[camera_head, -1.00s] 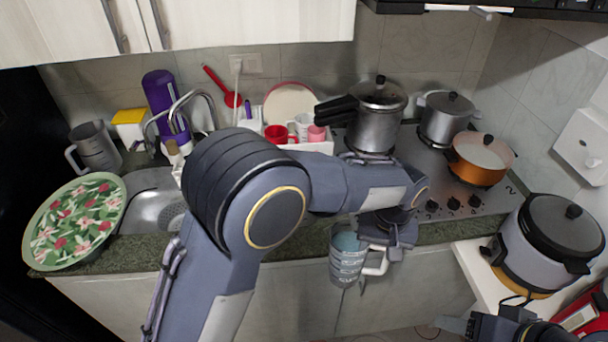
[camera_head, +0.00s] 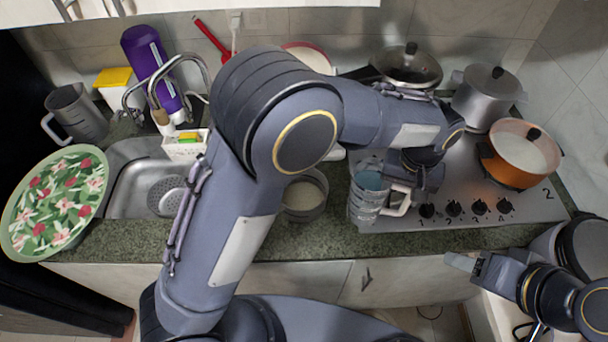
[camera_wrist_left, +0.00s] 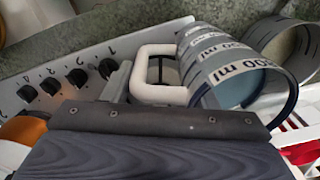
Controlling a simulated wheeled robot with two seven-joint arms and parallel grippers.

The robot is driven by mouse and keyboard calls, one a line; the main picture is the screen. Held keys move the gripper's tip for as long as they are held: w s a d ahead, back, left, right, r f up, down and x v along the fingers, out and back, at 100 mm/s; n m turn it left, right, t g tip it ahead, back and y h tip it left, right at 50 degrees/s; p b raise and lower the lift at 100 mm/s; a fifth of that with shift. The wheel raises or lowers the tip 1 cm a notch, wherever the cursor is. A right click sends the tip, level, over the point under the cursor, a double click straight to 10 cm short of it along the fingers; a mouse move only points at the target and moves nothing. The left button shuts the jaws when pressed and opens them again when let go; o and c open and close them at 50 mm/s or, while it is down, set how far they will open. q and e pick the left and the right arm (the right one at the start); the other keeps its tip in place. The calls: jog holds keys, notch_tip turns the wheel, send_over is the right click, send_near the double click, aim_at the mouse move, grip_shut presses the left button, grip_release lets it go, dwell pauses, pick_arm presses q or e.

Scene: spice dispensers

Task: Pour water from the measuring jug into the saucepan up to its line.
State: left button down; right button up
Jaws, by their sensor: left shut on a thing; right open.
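The clear measuring jug (camera_head: 364,205), with grey marking bands and blue water inside, is upright in the head view, at the stove's front left corner. My left gripper (camera_head: 405,190) is shut on its white handle. In the left wrist view the jug (camera_wrist_left: 215,62) shows "ml" markings and the handle (camera_wrist_left: 140,72) beside the gripper. An open grey round pan, which looks like the saucepan (camera_head: 318,207), stands on the counter left of the jug, partly hidden by my left arm. It also shows in the left wrist view (camera_wrist_left: 262,32). My right gripper (camera_head: 462,262) is open and empty at the lower right.
An orange pot (camera_head: 508,170), a grey lidded pot (camera_head: 482,103) and a pressure cooker (camera_head: 395,70) stand on the stove. The sink (camera_head: 130,190), a floral plate (camera_head: 30,225) and a grey pitcher (camera_head: 85,120) are at left. A rice cooker (camera_head: 585,250) is at lower right.

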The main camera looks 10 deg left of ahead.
pick_arm(q)
jog(key=shift+s+r, duration=0.1)
jog(key=shift+a+r, duration=0.1)
jog(key=shift+a+r+h, duration=0.6)
jog(key=shift+r+h, duration=0.05)
jog(key=shift+h, duration=0.35)
jog(key=a+h, duration=0.1)
jog(key=r+h, duration=0.1)
jog(key=a+h, duration=0.1)
jog(key=shift+w+a+r, duration=0.2)
jog(key=shift+a+r, duration=0.05)
jog(key=shift+a, duration=0.1)
jog(key=shift+a, duration=0.15)
